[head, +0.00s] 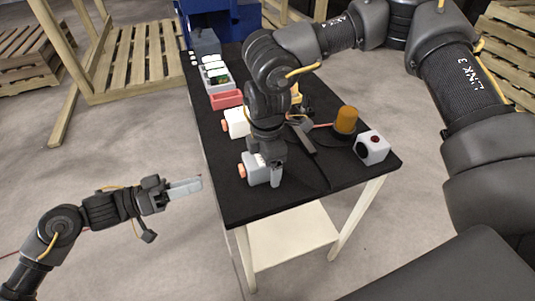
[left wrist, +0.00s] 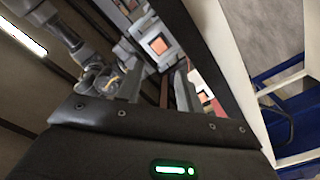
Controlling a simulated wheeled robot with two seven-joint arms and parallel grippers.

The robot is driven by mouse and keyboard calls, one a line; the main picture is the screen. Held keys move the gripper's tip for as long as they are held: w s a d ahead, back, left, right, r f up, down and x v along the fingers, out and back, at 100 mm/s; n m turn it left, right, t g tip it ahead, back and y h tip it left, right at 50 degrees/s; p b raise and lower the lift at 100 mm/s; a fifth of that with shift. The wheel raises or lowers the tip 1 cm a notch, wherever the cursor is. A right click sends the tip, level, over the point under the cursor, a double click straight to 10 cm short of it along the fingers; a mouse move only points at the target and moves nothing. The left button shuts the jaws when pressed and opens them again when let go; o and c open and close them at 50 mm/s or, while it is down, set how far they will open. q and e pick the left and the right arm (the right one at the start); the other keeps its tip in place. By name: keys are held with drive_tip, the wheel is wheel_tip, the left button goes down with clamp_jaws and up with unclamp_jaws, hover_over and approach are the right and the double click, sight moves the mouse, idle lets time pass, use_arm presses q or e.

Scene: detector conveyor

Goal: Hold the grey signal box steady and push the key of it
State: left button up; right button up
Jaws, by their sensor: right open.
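The grey signal box (head: 257,168) sits near the front left edge of the black table. Its orange key (head: 242,170) faces left, toward my left arm. In the left wrist view the orange square key (left wrist: 157,45) shows on its grey housing, beyond the fingertips. My right gripper (head: 270,172) is open and points down at the box from above. One finger shows along the box's right side; the other is hidden, and contact cannot be told. My left gripper (head: 187,187) is off the table's left edge, apart from the key. Its fingers (left wrist: 158,82) stand apart with nothing between them.
A white box (head: 237,122) with an orange key stands just behind. A red bin (head: 227,99) is farther back. An amber beacon (head: 346,120) and a white box with a red button (head: 373,147) stand on the right. Open floor lies left of the table (head: 290,200).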

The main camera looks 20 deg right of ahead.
drive_tip(key=c, duration=1.2)
use_arm(q)
clamp_jaws()
use_arm(e)
drive_tip(key=shift+c, duration=0.2)
idle(0.9)
